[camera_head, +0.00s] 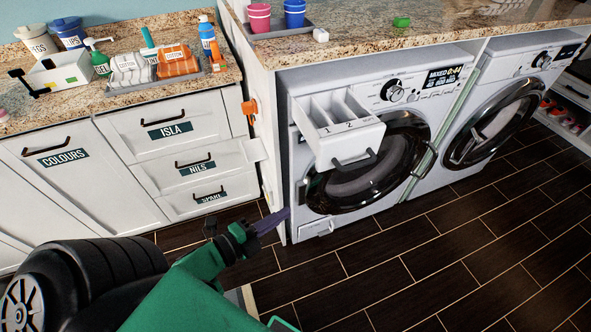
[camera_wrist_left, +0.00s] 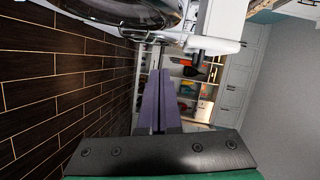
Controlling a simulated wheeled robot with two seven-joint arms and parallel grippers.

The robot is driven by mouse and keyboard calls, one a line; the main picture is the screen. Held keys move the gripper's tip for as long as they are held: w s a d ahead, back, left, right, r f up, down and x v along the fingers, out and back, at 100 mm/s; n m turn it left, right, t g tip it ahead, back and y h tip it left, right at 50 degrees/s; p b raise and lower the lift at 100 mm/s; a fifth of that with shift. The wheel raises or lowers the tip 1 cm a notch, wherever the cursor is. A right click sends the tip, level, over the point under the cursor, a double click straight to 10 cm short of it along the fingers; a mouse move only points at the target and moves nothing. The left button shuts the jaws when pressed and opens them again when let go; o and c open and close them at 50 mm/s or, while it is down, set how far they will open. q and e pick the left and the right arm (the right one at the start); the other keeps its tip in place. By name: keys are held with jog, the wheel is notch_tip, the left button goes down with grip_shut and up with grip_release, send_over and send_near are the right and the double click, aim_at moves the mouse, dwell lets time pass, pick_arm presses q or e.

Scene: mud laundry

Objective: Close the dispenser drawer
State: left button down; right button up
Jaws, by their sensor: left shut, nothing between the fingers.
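The dispenser drawer (camera_head: 338,128) is white and stands pulled out from the top left of the left washing machine (camera_head: 300,190). Its open compartments and a dark handle (camera_head: 354,158) on its front show in the head view. My left gripper (camera_head: 287,213) is shut and empty. Its purple fingers are low, to the left of and below the drawer, near the machine's lower left edge. In the left wrist view the purple fingers (camera_wrist_left: 158,105) lie side by side. I cannot tell whether they touch the machine. My right gripper is not in view.
A second washing machine (camera_head: 500,125) stands to the right. A granite counter (camera_head: 350,42) runs above both machines. White drawers (camera_head: 170,135) with labels are on the left. An orange object (camera_head: 250,108) hangs on the side panel. The dark floor (camera_head: 420,260) in front is clear.

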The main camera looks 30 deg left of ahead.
pick_arm(q)
notch_tip(320, 180, up, 8)
jog(key=d+r+m+t+h, duration=0.1)
jog(key=d+m+h, duration=0.1)
jog(key=m, duration=0.2)
jog(key=shift+n, duration=0.3)
jog(key=w+p, duration=0.1)
jog(key=w, duration=0.2)
jog(key=w+d+p, duration=0.1)
jog(key=w, duration=0.3)
jog(key=w+d+p, duration=0.1)
jog(key=w, duration=0.2)
jog(key=shift+w+f, duration=0.25)
jog(key=shift+w+a+f, duration=0.1)
jog(key=shift+w+a, duration=0.1)
jog(key=shift+a, duration=0.15)
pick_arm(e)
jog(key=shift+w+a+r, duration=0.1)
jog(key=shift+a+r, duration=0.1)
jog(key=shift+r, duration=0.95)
